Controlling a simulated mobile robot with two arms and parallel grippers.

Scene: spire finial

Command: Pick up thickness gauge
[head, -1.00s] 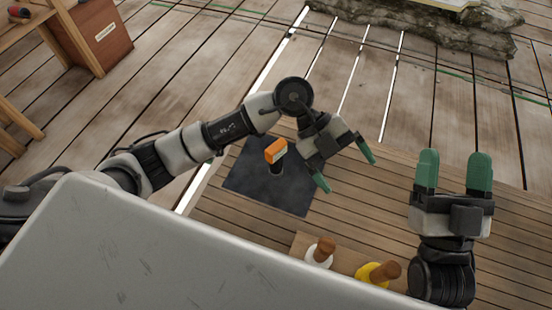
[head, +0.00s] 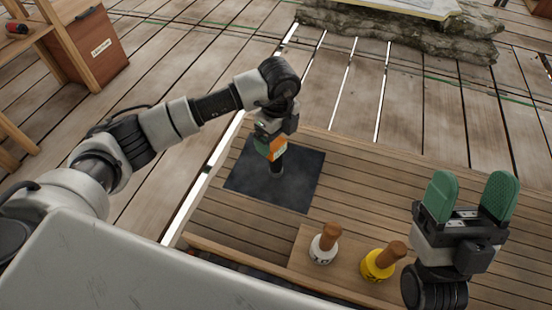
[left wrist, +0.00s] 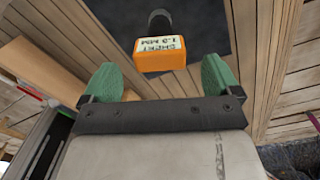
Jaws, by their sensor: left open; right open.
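The thickness gauge (head: 278,151) has an orange head and a dark, narrow lower part, and it stands upright on a black mat (head: 305,185). In the left wrist view the green fingers of my left gripper (left wrist: 161,72) stand on either side of the orange head, with a visible gap on each side. My right gripper (head: 468,195) is open and empty at the right.
A white-based tool (head: 322,249) and a yellow-based one (head: 379,265), both with wooden handles, stand on a wooden board (head: 302,255) at the table's near side. The slatted table (head: 370,190) is clear between mat and right gripper. A wooden box (head: 97,50) stands far left.

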